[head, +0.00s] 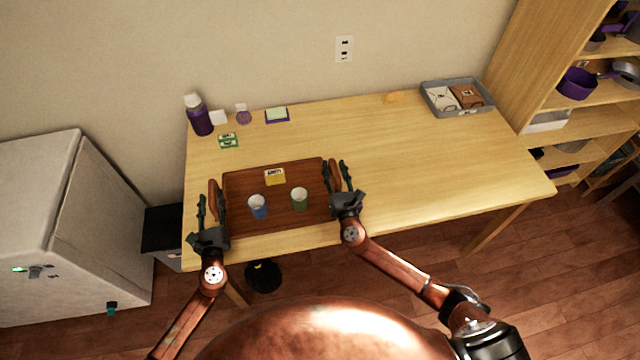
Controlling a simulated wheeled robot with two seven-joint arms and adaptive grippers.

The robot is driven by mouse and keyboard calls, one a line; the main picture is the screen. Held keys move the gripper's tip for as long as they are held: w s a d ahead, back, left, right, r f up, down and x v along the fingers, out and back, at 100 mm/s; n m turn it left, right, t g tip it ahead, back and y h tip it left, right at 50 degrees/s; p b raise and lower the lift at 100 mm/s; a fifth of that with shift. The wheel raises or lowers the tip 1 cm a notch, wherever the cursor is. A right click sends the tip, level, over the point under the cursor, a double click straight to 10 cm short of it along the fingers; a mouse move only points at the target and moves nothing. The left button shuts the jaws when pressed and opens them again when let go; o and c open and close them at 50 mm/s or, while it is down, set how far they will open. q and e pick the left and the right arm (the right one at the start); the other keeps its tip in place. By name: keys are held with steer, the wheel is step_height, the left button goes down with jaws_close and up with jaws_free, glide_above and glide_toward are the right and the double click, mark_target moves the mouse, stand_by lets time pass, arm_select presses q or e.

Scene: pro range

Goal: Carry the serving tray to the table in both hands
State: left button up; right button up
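The brown wooden serving tray (240,214) lies at the left front of the wooden table (420,170), apparently flat on its top. On it are a blue cup (258,207), a green cup (299,199), both upright, and a small yellow box (275,177). My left gripper (211,202) is at the tray's left handle (214,190), with one finger on each side of it. My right gripper (338,172) is at the right handle (335,174) in the same way. Both look open, with fingers spread around the handles; contact is too small to tell.
A purple bottle (200,119), small jars and a green box (228,140) stand at the table's back left. A grey bin (458,112) with packages is at the back right. The table's middle and right are clear. A shelf (570,125) stands right, a white cabinet (60,230) left.

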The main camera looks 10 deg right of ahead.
arm_select(q)
steer(key=s, duration=0.8)
steer(key=shift+a, duration=0.15)
arm_select(e)
steer(key=shift+s, duration=0.1)
steer(key=s, duration=1.1)
steer(key=shift+s+a, duration=0.2)
steer(key=shift+s, duration=0.2)
arm_select(q)
steer(key=shift+s, duration=0.55)
steer(key=s+a+b, duration=0.1)
steer(key=s+a, duration=0.2)
steer(key=a, duration=0.2)
steer(key=shift+a, duration=0.15)
arm_select(e)
steer(key=shift+f, duration=0.65)
steer(key=shift+d, duration=0.1)
arm_select(q)
steer(key=shift+f, duration=0.15)
arm_select(e)
steer(key=shift+s+d, duration=0.5)
steer(key=shift+d, duration=0.35)
steer(key=shift+s+d, duration=0.5)
steer(key=shift+d, duration=0.3)
steer(key=shift+s+d, duration=0.5)
steer(key=shift+d, duration=0.35)
